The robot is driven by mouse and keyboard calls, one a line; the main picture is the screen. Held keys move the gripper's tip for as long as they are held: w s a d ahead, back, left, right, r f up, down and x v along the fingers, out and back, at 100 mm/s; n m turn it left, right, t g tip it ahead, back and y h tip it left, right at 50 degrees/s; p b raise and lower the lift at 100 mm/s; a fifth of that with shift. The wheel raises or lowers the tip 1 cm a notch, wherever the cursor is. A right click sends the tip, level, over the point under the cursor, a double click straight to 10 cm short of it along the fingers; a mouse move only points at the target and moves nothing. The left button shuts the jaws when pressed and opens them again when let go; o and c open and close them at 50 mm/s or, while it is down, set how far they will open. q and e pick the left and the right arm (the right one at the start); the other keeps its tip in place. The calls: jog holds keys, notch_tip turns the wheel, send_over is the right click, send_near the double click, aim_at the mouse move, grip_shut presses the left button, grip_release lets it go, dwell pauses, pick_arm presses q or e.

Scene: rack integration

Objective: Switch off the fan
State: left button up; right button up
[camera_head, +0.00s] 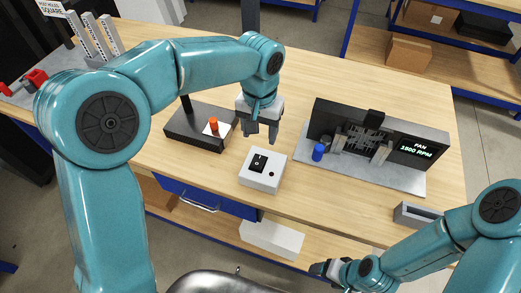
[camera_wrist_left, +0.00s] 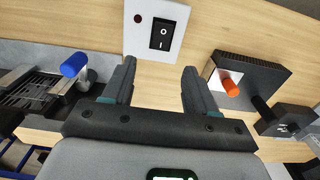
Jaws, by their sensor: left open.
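The fan unit (camera_head: 330,112) stands at the right of the table, and its display (camera_head: 416,148) reads "FAN 1500 RPM". A white switch box (camera_head: 263,179) with a black rocker switch (camera_head: 258,163) sits near the table's front edge. In the left wrist view the rocker (camera_wrist_left: 161,34) shows beyond the fingertips, beside a dark round spot. My left gripper (camera_head: 262,138) is open and empty, above and behind the switch box, apart from it. Its two fingers also show in the left wrist view (camera_wrist_left: 158,80). My right gripper (camera_head: 328,268) is at the bottom, before the table; its jaw state is unclear.
A black box with an orange knob (camera_head: 214,125) stands left of the switch box. A blue knob (camera_head: 318,152) is at the fan unit's left. A grey open-topped holder (camera_head: 416,214) is at the front right. The wood between the switch box and fan unit is clear.

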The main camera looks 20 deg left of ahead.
aim_at(259, 159)
pick_arm(q)
notch_tip(259, 159, down, 9)
jog(key=shift+a+f+p, duration=0.1)
jog(key=shift+f+p, duration=0.1)
jog(key=shift+p, duration=0.35)
jog(key=shift+w+a+f, duration=0.1)
jog(key=shift+f, duration=0.2)
jog(key=shift+s+r, duration=0.15)
jog(key=shift+s, duration=0.05)
jog(key=c, duration=1.1)
